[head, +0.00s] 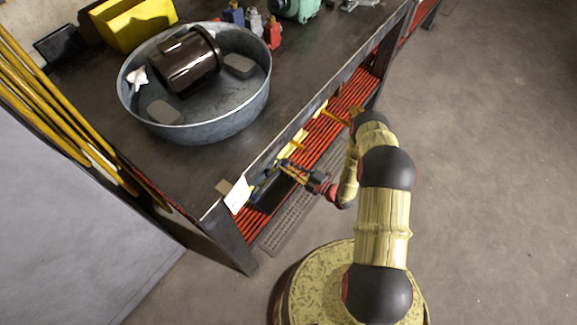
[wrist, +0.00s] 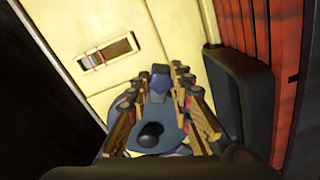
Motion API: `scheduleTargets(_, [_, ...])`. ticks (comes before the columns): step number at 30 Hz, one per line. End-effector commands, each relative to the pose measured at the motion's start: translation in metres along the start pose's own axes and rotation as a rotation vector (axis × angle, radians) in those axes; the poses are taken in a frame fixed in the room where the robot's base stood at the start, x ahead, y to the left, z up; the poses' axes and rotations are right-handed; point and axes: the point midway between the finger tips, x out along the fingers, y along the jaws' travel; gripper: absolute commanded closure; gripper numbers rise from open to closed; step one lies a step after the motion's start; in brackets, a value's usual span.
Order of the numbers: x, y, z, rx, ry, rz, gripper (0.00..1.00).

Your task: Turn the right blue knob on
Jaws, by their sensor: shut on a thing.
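My gripper (wrist: 160,85) reaches the yellow panel in the wrist view, its two fingers on either side of a blue knob (wrist: 160,112). The fingers are shut on the knob. The knob has a rounded blue body with a dark round part in front, and a narrow blue piece shows between the fingertips. The fingers hide its sides, so its turned angle is hard to tell. In the head view my gripper (head: 288,168) is at the bench's front side, by the yellow panel (head: 291,147). I cannot make out a second blue knob.
A slotted label window (wrist: 106,52) is on the panel. A dark box-like part (wrist: 240,97) stands close to the right of the fingers, beside red slats (wrist: 288,60). A metal tub (head: 195,133) holding a dark motor (head: 187,62) sits on the bench. The floor at right is clear.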

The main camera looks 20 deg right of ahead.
Motion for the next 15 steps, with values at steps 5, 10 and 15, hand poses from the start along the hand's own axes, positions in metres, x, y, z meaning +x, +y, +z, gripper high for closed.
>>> scheduleTargets(5, [-0.0003,-0.0009,0.0013,0.026,-0.003,-0.002,1.0])
scheduleTargets(10, [-0.0003,-0.0009,0.0014,0.032,-0.003,-0.002,1.0])
scheduleTargets(15, [-0.0003,-0.001,0.0015,0.031,-0.003,-0.002,1.0])
